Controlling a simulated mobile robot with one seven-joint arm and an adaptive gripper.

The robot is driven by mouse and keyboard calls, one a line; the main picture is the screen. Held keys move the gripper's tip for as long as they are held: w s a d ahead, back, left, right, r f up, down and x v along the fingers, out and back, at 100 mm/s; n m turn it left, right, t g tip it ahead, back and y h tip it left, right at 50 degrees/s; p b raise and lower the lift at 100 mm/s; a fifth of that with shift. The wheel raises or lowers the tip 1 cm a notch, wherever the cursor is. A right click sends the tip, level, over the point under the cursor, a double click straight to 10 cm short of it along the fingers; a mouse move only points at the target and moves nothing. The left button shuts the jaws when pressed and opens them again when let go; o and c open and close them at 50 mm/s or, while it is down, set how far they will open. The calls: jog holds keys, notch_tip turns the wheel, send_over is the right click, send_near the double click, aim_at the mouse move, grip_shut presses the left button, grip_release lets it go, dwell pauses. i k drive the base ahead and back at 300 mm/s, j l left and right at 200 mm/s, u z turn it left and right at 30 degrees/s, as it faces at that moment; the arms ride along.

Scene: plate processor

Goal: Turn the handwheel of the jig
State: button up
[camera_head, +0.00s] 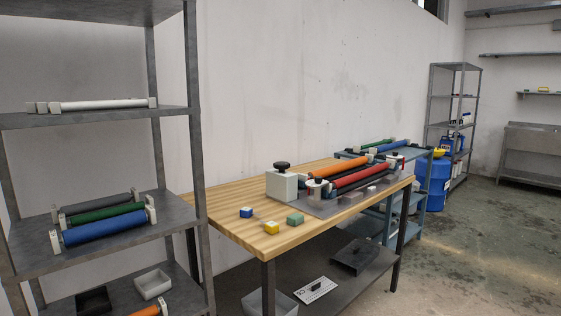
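The jig (322,209) stands on the wooden workbench (222,211), with a grey base plate and a pale block (281,187) at its left end. A black handwheel (282,166) sits on top of that block. An orange roller (337,170) and a red roller (359,178) lie along the jig, with dark rollers beside them. Smaller pale blocks with dark and red tops are at the jig's near side. My gripper is not in view.
A metal shelf (100,118) with rollers stands at the left. A blue cart (390,156) and blue barrels (437,184) are beyond the bench. The floor at right (480,250) is clear.

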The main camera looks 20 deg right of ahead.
aim_at(282, 166)
jog(key=i+l, duration=0.2)
jog(key=l, duration=0.2)
jog(key=i+l+u, duration=0.1)
jog(key=l, duration=0.3)
jog(key=i+l, duration=0.25)
jog(key=l, duration=0.2)
jog(key=i+l, duration=0.15)
jog(key=l, duration=0.25)
jog(key=i+l+u, duration=0.1)
jog(key=l, duration=0.35)
jog(key=i+l, duration=0.25)
jog(key=l, duration=0.15)
jog(key=i+l, duration=0.15)
jog(key=l, duration=0.3)
jog(key=i+l+u, duration=0.1)
jog(key=l, duration=0.35)
jog(key=i+l, duration=0.2)
jog(key=i, duration=0.2)
jog(key=i+l, duration=0.15)
jog(key=i, duration=0.25)
jog(key=i+l, duration=0.2)
jog(key=i, duration=0.15)
jog(key=j+u, duration=0.05)
